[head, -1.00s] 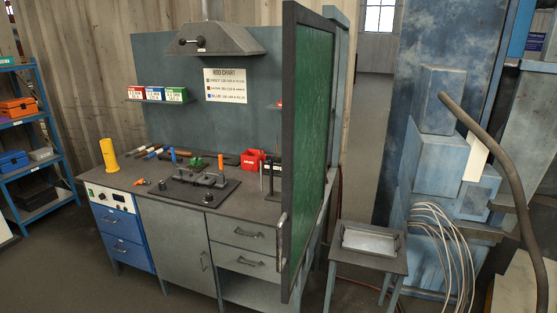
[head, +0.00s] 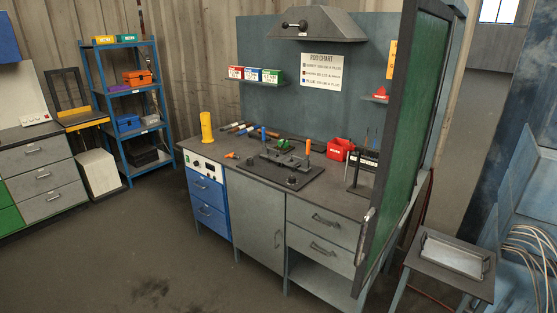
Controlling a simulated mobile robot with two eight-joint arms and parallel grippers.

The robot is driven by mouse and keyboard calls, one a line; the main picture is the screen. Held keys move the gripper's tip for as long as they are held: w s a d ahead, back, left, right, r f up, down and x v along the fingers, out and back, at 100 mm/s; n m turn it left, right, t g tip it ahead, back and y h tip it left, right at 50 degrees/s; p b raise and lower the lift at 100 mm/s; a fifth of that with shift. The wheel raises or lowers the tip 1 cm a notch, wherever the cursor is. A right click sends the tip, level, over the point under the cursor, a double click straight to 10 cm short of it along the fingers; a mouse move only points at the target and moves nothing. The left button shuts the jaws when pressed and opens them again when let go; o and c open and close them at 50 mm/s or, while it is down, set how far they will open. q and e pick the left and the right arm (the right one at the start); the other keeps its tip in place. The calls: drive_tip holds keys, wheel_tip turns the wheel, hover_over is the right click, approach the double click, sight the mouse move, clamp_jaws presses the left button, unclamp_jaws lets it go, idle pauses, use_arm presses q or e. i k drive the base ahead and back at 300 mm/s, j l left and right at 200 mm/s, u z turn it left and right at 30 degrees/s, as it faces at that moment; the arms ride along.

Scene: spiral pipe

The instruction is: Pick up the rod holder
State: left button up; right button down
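A yellow upright cylinder (head: 206,127) stands at the left end of the grey workbench (head: 245,177). A small orange tool (head: 231,155) lies on the bench to the right of it. I cannot tell for sure which of these is the rod holder. Several rods with coloured ends (head: 240,127) lie near the back of the bench. Neither of my grippers is in view, and nothing touches the cylinder or the tool.
A black plate with a fixture (head: 280,170) and a red bin (head: 341,150) are on the bench. A green screen (head: 405,150) stands upright at the bench's right end. A blue shelf unit (head: 125,110) is at the back left. The floor (head: 130,240) before the bench is clear.

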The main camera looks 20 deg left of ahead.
sight(364, 151)
drive_tip(key=i+j, duration=0.25)
drive_tip(key=j, duration=0.15)
drive_tip(key=i+j, duration=0.5)
drive_tip(key=j, duration=0.25)
drive_tip(key=l+z, duration=0.05)
